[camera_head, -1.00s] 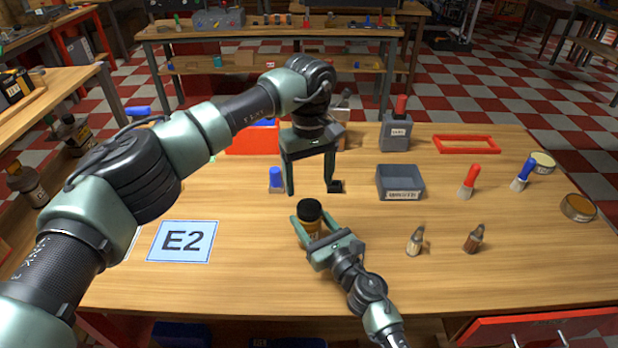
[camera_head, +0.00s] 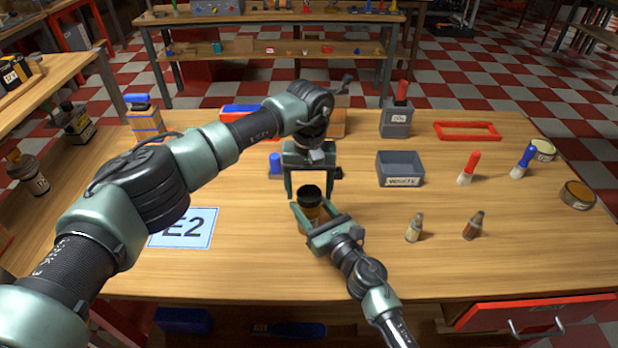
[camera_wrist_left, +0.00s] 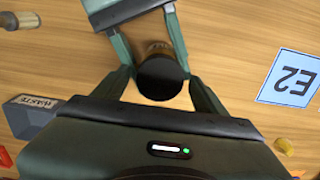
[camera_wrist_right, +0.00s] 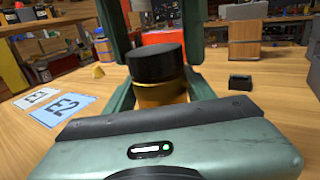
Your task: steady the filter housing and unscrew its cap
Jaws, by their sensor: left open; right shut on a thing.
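The filter housing (camera_head: 308,215) is an amber jar standing upright on the table, with a black cap (camera_head: 309,194) on top. In the right wrist view the amber body (camera_wrist_right: 160,94) sits between my right fingers, below the black cap (camera_wrist_right: 156,63). My right gripper (camera_head: 307,216) is shut on the housing body from the front. My left gripper (camera_head: 308,188) is open, its fingers around or just beyond the cap; exact contact is hard to tell. In the left wrist view the cap (camera_wrist_left: 160,78) lies between the left fingers.
The E2 card (camera_head: 190,229) lies at left. The table's front middle is clear.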

